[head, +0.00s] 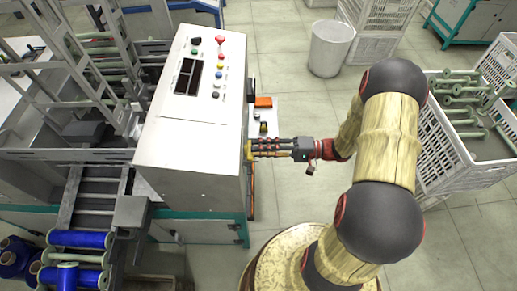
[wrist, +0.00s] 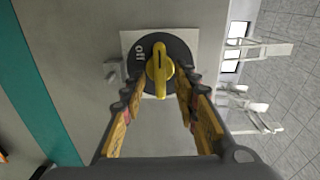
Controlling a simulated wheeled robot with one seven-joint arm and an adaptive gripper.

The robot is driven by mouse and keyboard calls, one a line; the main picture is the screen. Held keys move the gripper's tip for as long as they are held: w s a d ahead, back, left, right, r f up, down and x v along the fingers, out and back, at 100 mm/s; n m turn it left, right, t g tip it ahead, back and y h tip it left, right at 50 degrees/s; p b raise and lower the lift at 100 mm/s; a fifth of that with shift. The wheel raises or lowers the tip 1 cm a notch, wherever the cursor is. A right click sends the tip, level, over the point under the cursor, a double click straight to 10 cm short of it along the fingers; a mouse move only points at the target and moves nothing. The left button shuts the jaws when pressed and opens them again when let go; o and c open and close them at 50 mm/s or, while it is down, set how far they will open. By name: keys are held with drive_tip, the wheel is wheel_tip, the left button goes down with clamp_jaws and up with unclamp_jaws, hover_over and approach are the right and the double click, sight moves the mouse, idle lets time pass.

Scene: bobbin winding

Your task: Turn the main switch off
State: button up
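The main switch (wrist: 159,70) is a yellow handle on a dark round disc with a pale square plate behind it, on the side of the machine cabinet. The word "off" stands on the disc's left in the wrist view. The handle points up and down in that view, not toward the word. My gripper (wrist: 163,88) is open, with one finger on each side of the handle. Gaps show between the fingers and the handle; I cannot tell the depth. In the head view my gripper (head: 268,147) is close against the cabinet's right side.
The white cabinet (head: 190,145) carries a panel of coloured buttons and a dark display on top. A crate of green bobbins (head: 432,150) and a white bin (head: 330,48) stand to the right. Blue bobbins (head: 80,239) lie at the lower left. Small items sit just behind my gripper.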

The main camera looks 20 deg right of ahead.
drive_tip(key=v, duration=1.1)
drive_tip(key=shift+d, duration=0.2)
